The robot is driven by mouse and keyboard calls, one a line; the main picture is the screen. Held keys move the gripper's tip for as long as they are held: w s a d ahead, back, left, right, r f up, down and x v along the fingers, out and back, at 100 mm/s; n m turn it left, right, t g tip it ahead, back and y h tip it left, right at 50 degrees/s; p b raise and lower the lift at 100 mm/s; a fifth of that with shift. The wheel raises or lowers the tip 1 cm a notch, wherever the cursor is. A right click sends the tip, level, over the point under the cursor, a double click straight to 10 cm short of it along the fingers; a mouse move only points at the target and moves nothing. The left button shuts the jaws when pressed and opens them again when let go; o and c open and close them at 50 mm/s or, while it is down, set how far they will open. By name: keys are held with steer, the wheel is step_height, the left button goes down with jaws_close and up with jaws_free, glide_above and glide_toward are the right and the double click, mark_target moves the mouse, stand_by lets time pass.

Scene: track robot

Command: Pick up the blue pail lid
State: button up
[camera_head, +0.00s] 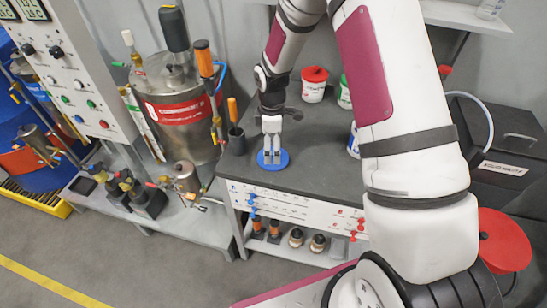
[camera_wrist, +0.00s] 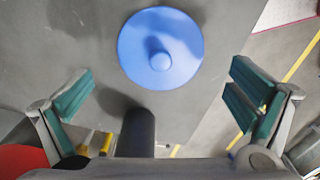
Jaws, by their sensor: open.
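The blue pail lid (camera_head: 285,159) is a flat round disc lying on the dark grey bench top. In the wrist view the lid (camera_wrist: 185,35) lies whole at the top centre, with a round knob in its middle. My gripper (camera_head: 272,158) points down over the lid and covers part of it in the head view. In the wrist view my gripper (camera_wrist: 158,92) is open, its green-padded fingers wide apart and empty. The lid is beyond the fingertips, towards the top of that picture. The exact height above the lid is hard to tell.
The bench top (camera_head: 320,170) around the lid is mostly clear. A dark cup (camera_head: 237,140) holding an orange-handled tool stands to its left. A red-lidded pail (camera_head: 314,86) and a green-lidded pail (camera_head: 345,92) stand behind. A white-and-blue pail (camera_head: 353,143) is partly hidden by my arm.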

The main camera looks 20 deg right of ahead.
mark_target(272, 152)
steer(key=shift+f+p, duration=0.3)
steer(key=shift+f, duration=1.55)
steer(key=shift+c, duration=0.6)
steer(key=c, duration=2)
steer(key=shift+c, duration=1.2)
steer(key=shift+s, duration=0.1)
jaws_close()
steer(key=shift+s+f, duration=0.1)
steer(key=shift+f, duration=0.05)
